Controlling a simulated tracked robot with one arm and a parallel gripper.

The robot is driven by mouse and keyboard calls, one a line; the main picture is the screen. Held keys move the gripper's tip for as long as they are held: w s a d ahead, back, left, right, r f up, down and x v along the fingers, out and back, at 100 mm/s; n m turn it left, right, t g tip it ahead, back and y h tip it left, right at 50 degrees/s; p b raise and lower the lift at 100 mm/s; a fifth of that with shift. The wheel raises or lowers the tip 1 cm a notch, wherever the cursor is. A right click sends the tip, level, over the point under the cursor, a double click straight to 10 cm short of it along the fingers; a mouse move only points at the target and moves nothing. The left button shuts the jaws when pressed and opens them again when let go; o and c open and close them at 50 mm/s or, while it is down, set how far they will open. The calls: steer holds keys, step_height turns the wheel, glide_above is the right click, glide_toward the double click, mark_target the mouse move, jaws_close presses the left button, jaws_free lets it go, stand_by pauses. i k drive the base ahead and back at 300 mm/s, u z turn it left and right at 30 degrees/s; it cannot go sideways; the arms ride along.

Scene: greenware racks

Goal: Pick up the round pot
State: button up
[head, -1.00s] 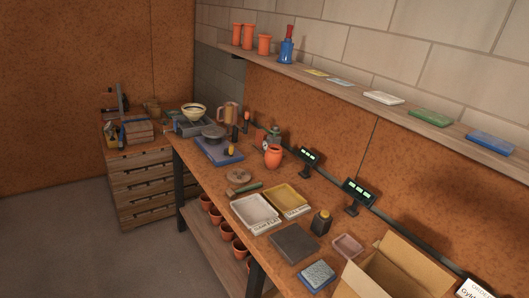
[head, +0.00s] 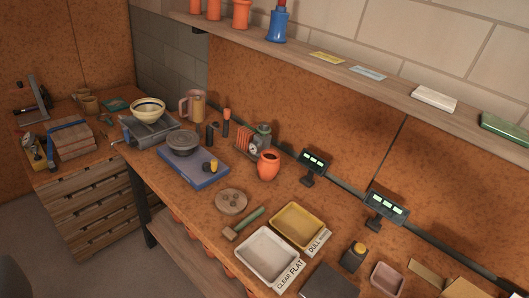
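A round orange-red pot (head: 268,166) with a dark open mouth stands upright on the wooden workbench (head: 185,212), near the middle of the view. It sits in front of a grey-green device with a round dial (head: 257,143). Its front is unobstructed. My gripper does not show in the view.
Left of the pot are a blue board (head: 196,172) and a round disc (head: 231,201). In front are a mallet (head: 243,224), a yellow tray (head: 297,224) and a white tray (head: 267,254). A small display (head: 313,163) stands right. A shelf (head: 340,62) runs above.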

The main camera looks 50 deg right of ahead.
mark_target(269, 163)
steer(key=z, duration=0.1)
steer(key=i, duration=1.3)
steer(key=z, duration=0.15)
